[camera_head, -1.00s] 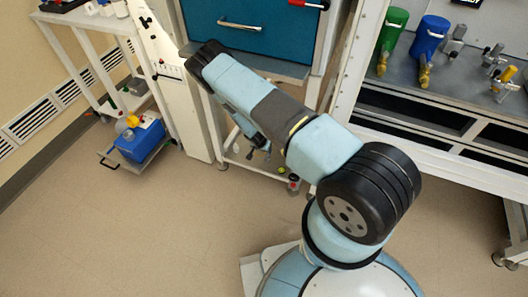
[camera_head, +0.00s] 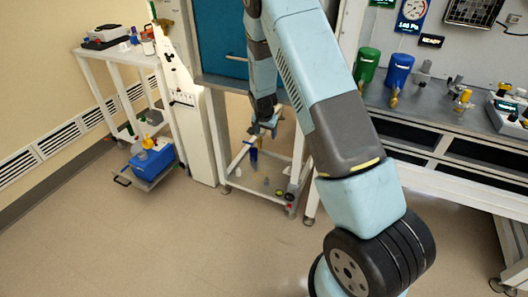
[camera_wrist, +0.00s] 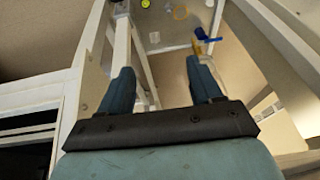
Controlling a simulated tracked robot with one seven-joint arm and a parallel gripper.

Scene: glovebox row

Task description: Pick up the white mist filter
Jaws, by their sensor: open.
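My gripper (camera_wrist: 163,70) is open in the wrist view, with nothing between its two blue-grey fingers. It points toward the low shelf of a white-framed cart (camera_wrist: 134,62). In the head view my gripper (camera_head: 264,127) hangs above that same shelf (camera_head: 240,176), in front of the teal cabinet. A small pale piece (camera_wrist: 155,37) lies on the shelf beyond the fingertips. I cannot tell whether it is the white mist filter; no piece can be named as the filter for certain.
A yellow ring (camera_wrist: 180,12) and a blue item with a yellow part (camera_wrist: 206,41) also lie beyond the fingers. Cart posts stand close around the gripper. A blue box (camera_head: 152,162) sits on a low tray at left. The floor in front is clear.

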